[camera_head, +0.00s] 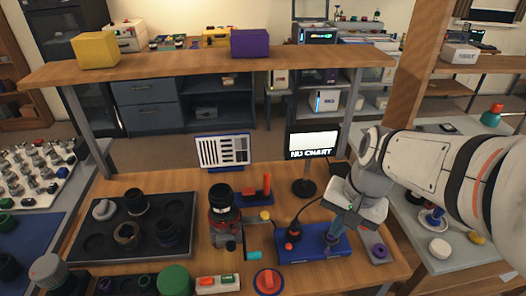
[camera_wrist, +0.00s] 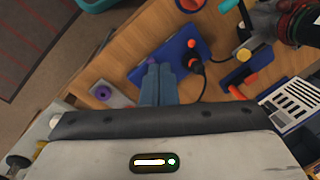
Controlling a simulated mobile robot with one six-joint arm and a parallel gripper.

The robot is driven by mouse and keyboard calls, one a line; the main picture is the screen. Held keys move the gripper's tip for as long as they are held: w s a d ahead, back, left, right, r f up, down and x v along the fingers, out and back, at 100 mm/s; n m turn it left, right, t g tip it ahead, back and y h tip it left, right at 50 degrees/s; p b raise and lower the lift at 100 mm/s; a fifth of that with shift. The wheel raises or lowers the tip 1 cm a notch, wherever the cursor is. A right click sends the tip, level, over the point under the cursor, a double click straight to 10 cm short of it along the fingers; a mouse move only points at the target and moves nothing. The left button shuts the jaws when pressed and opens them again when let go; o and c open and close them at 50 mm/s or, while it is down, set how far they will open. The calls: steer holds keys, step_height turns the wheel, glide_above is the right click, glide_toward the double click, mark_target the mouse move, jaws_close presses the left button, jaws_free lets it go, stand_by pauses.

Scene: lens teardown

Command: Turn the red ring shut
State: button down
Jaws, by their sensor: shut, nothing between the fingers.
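A black lens (camera_head: 222,197) stands upright on the bench left of centre, with a red ring (camera_head: 222,222) around its lower part. In the wrist view the lens (camera_wrist: 305,28) is cut off at the top right corner. My gripper (camera_head: 331,243) is right of the lens, well apart from it, over a blue base plate (camera_head: 300,253). Its blue-grey fingers (camera_wrist: 161,68) are together and empty, pointing down. I cannot tell how far the red ring is turned.
A dark tray (camera_head: 82,243) with several lens parts lies at left. An orange knob with a cable (camera_head: 292,236) is close beside my gripper. A chart screen (camera_head: 313,142) and a striped card (camera_head: 222,150) stand behind. A red-orange dial (camera_head: 268,281) is at the front edge.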

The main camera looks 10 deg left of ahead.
steer(key=w+a+r+m+g+y+p, duration=0.1)
steer(key=w+a+m+g+y+p, duration=0.2)
steer(key=w+a+m, duration=0.6)
steer(key=shift+a+r+g+y+p, duration=0.3)
steer(key=shift+a+y+p, duration=0.2)
steer(key=shift+y+p, duration=0.5)
steer(key=shift+s+a+r+p+x, duration=0.2)
steer(key=shift+a+r+x, duration=0.1)
steer(key=shift+x, duration=1.9)
steer(key=shift+s+a+r+p+x, duration=0.1)
steer(key=shift+a+r+p+x, duration=0.2)
steer(key=shift+x, duration=1.85)
steer(key=shift+s+a+r+p+x, duration=0.1)
steer(key=shift+a+r+p+x, duration=0.15)
steer(key=shift+x, duration=1.95)
